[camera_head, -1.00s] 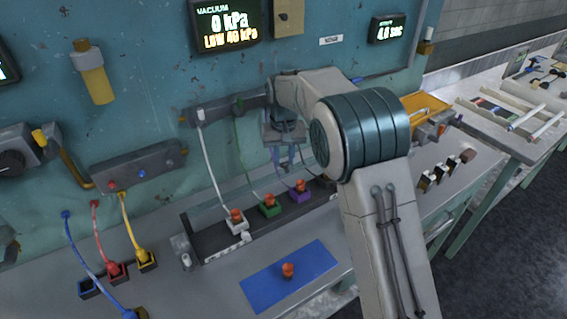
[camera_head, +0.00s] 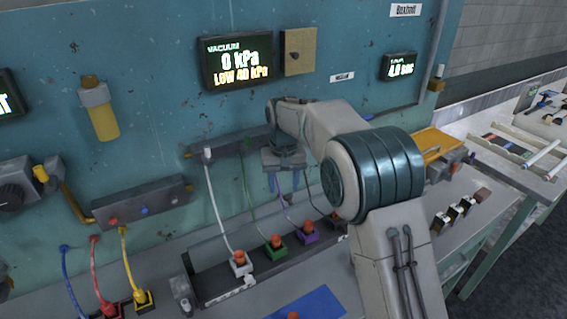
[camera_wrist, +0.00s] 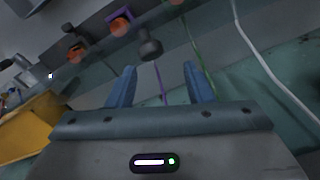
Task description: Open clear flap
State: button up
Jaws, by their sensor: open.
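A clear flap seems to cover the long dark socket rack (camera_head: 215,291) at the foot of the teal wall; only faint, thin edges of it show, and I cannot tell its exact position. The rack holds a white socket (camera_head: 239,268), a green socket (camera_head: 275,250) and a purple socket (camera_head: 307,238), each with an orange top. My gripper (camera_head: 284,186) is above and behind the rack near the wall, pointing down. In the wrist view my gripper (camera_wrist: 161,76) is open with blue fingers apart. A dark round knob (camera_wrist: 150,47) shows beyond the fingertips; contact is not visible.
White (camera_head: 216,205), green (camera_head: 247,190) and purple tubes run from a grey wall bar (camera_head: 225,150) down to the rack. A blue mat (camera_head: 305,305) lies in front. A yellow tray (camera_head: 432,143) stands right of my arm. A vacuum display (camera_head: 237,62) hangs above.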

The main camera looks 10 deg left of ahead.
notch_tip(320, 180, up, 12)
jog(key=shift+s+a+b, duration=0.2)
jog(key=shift+a+b, duration=0.05)
jog(key=shift+b, duration=0.05)
jog(key=shift+f, duration=0.1)
jog(key=c, duration=0.7)
jog(key=shift+s+d+f+b, duration=0.1)
jog(key=shift+s+d+b, duration=0.05)
jog(key=shift+b, duration=0.4)
grip_shut()
jog(key=s+d+f+m+t+y+b, duration=0.3)
jog(key=s+d+m+t+b, duration=0.15)
jog(key=s+m+b, duration=0.3)
jog(key=s+d+f+m+t+y+b, duration=0.3)
jog(key=s+d+m+b, duration=0.3)
jog(key=m+b, duration=0.15)
send_near(289, 200)
notch_tip(289, 200, down, 3)
jog(key=shift+w+a+f, duration=0.25)
jog(key=shift+w+a, duration=0.25)
jog(key=shift+w, duration=0.1)
jog(key=shift+w+a+f, duration=0.3)
jog(key=shift+w+a, duration=0.15)
jog(key=shift+w, duration=0.1)
jog(key=shift+w+a, duration=0.45)
jog(key=shift+w, duration=0.1)
